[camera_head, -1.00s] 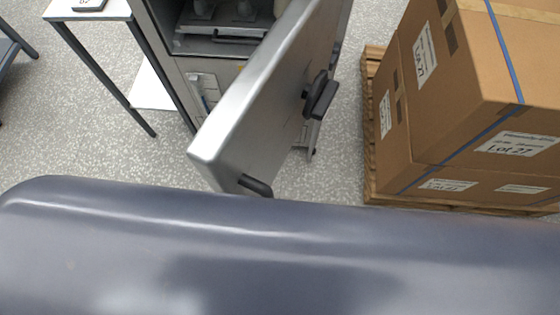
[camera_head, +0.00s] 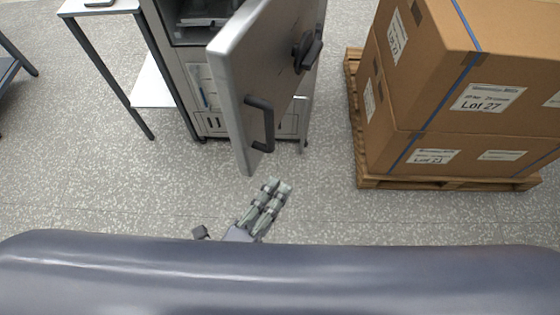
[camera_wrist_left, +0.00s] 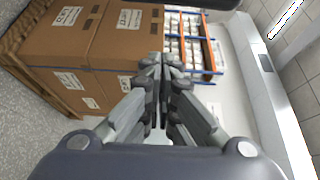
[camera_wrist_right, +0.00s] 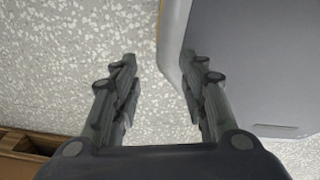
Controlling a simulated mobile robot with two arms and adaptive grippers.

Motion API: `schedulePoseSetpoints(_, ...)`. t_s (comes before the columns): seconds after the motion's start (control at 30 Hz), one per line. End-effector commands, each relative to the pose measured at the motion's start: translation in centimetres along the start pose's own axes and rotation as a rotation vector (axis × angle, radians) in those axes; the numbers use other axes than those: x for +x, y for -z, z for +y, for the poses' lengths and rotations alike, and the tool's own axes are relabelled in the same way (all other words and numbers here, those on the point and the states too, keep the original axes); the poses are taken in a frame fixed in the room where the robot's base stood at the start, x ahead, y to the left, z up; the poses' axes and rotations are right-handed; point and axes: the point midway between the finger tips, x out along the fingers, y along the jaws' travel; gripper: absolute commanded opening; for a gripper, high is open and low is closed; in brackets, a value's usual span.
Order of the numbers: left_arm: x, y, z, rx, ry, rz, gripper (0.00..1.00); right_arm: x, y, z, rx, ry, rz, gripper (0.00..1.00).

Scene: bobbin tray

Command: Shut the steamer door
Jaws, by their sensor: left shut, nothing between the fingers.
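The steamer door (camera_head: 255,75) stands wide open in the head view, swung out towards me. A dark bar handle (camera_head: 262,124) is on its right face, with a black latch piece (camera_head: 307,50) higher up. The steamer's body (camera_head: 200,75) is behind it, its dark cavity partly hidden by the door. My left gripper (camera_head: 280,187) is below the door's lower corner, apart from it, and shut with nothing in it; its closed fingers also show in the left wrist view (camera_wrist_left: 160,62). My right gripper (camera_wrist_right: 160,75) is open and empty in the right wrist view, over the floor; the head view does not show it.
Large cardboard boxes (camera_head: 480,60) strapped in blue stand on a wooden pallet (camera_head: 450,184) at the right. A small table (camera_head: 98,8) stands left of the steamer. Speckled floor lies free between door and pallet. Shelving (camera_wrist_left: 195,45) shows in the left wrist view.

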Motion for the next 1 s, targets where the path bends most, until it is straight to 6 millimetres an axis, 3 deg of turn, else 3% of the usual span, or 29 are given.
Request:
schedulePoseSetpoints(0.27,2.7,0.0,-0.6,0.006,0.008,0.001,0.0,-1.2,1.3,0.1,0.0,-0.001,0.018,0.4)
schedulePoseSetpoints(0.7,10.3,0.0,-0.6,0.004,0.006,0.0,0.0,-3.9,1.1,-0.4,0.0,0.006,0.01,0.4)
schedulePoseSetpoints(1.0,8.7,-3.5,-0.2,0.003,0.002,-0.001,0.0,-4.6,0.8,-0.4,0.0,0.006,0.005,0.4)
